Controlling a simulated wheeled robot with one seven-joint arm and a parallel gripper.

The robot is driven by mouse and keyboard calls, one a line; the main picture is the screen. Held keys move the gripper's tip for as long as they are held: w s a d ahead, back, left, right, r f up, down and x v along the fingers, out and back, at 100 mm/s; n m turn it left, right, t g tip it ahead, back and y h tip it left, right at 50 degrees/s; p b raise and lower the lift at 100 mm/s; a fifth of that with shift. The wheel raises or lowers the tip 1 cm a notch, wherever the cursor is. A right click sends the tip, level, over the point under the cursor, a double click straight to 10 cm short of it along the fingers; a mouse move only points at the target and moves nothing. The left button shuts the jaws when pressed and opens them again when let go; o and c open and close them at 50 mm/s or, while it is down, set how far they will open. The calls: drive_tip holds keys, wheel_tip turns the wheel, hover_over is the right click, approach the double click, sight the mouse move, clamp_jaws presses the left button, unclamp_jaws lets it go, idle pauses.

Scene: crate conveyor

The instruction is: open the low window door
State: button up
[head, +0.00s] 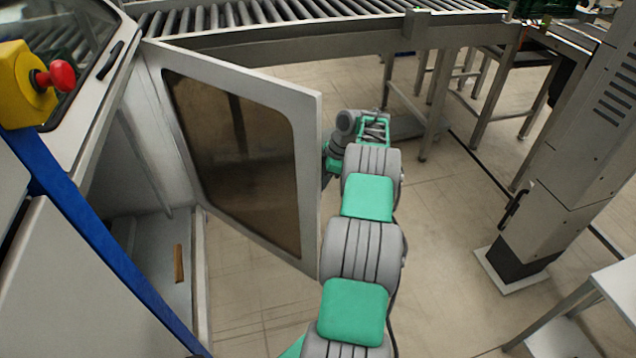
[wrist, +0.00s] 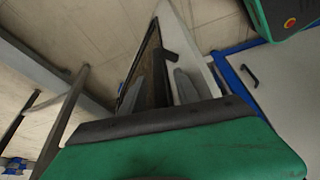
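The low window door (head: 308,150) has a pale grey frame around a dark brown tinted pane. In the head view it stands swung wide out from the cabinet at left, with the opening uncovered behind it. In the wrist view the door (wrist: 188,35) shows as a narrow pale frame with a dark pane, beyond my gripper. My gripper (wrist: 186,86) appears there as small grey pieces over the green and black wrist housing, close to the door. The finger gap is not clear. In the head view my arm runs along the door's free edge, and its fingertips cannot be made out.
The cabinet's blue post (head: 85,235) and a yellow box with a red button (head: 62,76) are at left. A roller conveyor (head: 270,35) crosses the back on metal legs. A grey column (head: 560,180) stands at right. Open tiled floor lies between arm and column.

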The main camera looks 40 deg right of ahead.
drive_tip(key=p+v, duration=0.3)
drive_tip(key=v, duration=0.4)
drive_tip(key=shift+r, duration=0.3)
drive_tip(key=shift+d, duration=0.15)
drive_tip(key=shift+c, duration=0.4)
